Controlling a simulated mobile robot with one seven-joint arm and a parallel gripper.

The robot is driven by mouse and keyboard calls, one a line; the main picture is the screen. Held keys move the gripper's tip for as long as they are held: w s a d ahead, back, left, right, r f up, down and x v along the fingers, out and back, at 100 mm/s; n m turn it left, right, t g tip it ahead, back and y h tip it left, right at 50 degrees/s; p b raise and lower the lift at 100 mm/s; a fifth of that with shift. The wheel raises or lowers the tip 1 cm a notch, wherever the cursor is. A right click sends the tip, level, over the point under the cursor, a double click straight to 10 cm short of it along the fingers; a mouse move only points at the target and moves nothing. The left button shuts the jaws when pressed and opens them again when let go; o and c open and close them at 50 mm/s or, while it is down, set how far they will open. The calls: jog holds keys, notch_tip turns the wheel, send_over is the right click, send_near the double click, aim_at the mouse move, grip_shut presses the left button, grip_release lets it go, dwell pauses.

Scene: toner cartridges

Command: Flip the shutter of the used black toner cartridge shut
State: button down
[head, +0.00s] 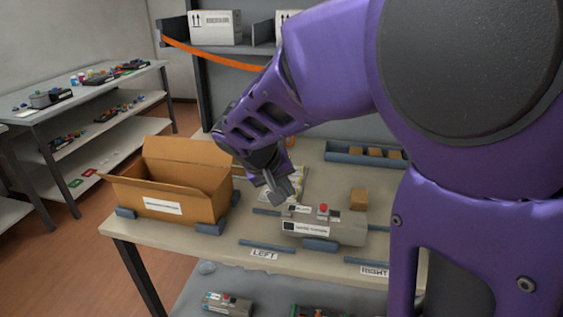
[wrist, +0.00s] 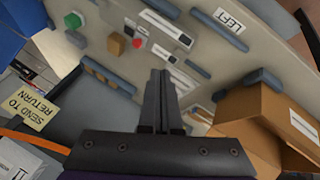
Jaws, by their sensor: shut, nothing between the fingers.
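A long grey cartridge-like unit (head: 340,230) with white labels and a red knob lies on the table, right of the LEFT label. I take it for the toner cartridge; its shutter and whether that is open are too small to tell. In the wrist view its dark-and-white label strip (wrist: 166,27) shows beyond the fingertips. My gripper (head: 279,194) is above the table at the unit's left end, pointing down, apart from it as far as I can tell. In the wrist view the fingers (wrist: 160,74) are together with nothing between them.
An open cardboard box (head: 180,200) stands at the table's left, between blue-grey stops. A small brown block (head: 359,198) is behind the unit, and a blue tray (head: 340,155) with brown blocks lies at the back. Another grey unit (head: 228,304) is on the shelf below.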

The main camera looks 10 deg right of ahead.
send_near(320, 210)
jog(key=a+f, duration=0.1)
jog(key=w+a+f+b, duration=0.1)
jog(key=f, duration=0.1)
jog(key=shift+w+a, duration=0.2)
jog(key=shift+a, duration=0.1)
jog(key=d, duration=0.2)
jog(key=d+f, duration=0.1)
jog(key=shift+w+d, duration=0.1)
jog(key=shift+w, duration=0.25)
jog(key=shift+w+d+f, duration=0.1)
jog(key=shift+d, duration=0.3)
jog(key=shift+d, duration=0.25)
jog(key=d, duration=0.1)
jog(key=s+d+b, duration=0.1)
jog(key=d, duration=0.1)
jog(key=shift+s+d, duration=0.1)
